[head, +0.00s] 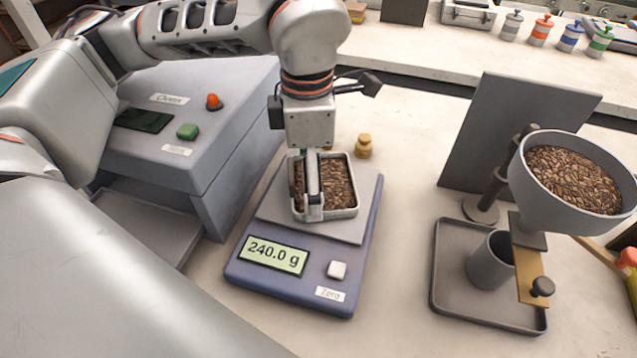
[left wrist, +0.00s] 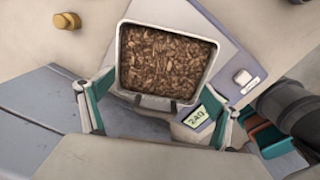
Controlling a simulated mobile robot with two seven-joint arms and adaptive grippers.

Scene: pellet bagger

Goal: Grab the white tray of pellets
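The white tray (head: 343,212) is full of brown pellets and rests on the plate of the scale (head: 300,285), whose display reads 240.0 g. In the left wrist view the tray (left wrist: 213,62) shows upper centre, with pellets (left wrist: 165,62) filling it. My left gripper (head: 312,205) points down over the tray and hides part of it in the head view. In the left wrist view its fingers (left wrist: 157,98) are spread wide, one toward each side of the tray. I see no clear grip, and contact cannot be told. My right gripper is not in view.
The oven box (head: 185,130) stands left of the scale. A brass weight (head: 363,146) stands behind the scale. To the right are a pellet-filled hopper (head: 520,180), a grey cup (head: 488,262) and a drip tray (head: 440,300). The counter between scale and drip tray is clear.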

